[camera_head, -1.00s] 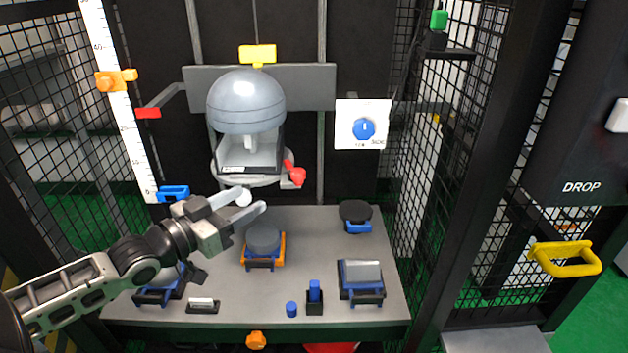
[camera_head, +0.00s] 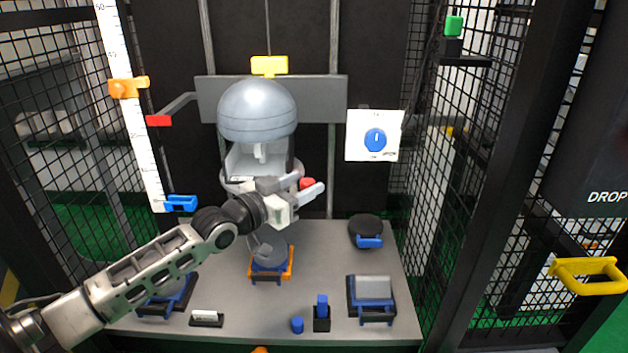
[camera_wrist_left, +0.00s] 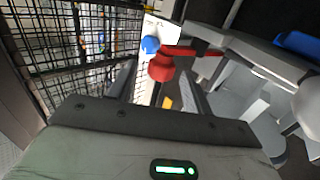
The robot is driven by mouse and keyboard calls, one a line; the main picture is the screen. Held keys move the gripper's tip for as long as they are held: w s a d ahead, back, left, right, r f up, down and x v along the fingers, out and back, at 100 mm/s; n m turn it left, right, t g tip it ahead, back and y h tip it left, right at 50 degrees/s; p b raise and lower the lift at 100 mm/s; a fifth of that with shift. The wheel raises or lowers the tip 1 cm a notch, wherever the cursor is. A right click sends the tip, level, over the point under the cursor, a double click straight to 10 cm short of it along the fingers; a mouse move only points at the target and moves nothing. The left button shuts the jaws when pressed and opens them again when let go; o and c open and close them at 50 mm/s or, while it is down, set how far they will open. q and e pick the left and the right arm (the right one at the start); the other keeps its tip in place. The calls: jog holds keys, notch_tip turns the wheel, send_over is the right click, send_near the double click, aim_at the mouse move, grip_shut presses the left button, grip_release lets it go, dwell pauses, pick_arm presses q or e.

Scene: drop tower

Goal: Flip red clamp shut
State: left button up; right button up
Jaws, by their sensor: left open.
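The red clamp (camera_head: 306,184) sits at the right side of the round grey holder under the grey dome (camera_head: 257,111). In the head view my left gripper (camera_head: 306,186) overlaps it and partly hides it. In the left wrist view the clamp (camera_wrist_left: 161,66) shows a red knob and a thin arm reaching right to the grey holder. My left gripper's fingers are apart, one on each side of the knob in that picture, with nothing visibly held. I cannot tell whether they touch the clamp. My right gripper is not in view.
The table (camera_head: 225,290) carries an orange-and-blue fixture (camera_head: 271,272), a blue-framed block (camera_head: 371,298) and a black disc (camera_head: 365,228). A white panel with a blue knob (camera_head: 375,139) is right of the dome. Black mesh walls flank the space; a yellow handle (camera_head: 587,275) is at right.

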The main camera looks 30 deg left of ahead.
pick_arm(q)
jog(key=shift+x, duration=1.95)
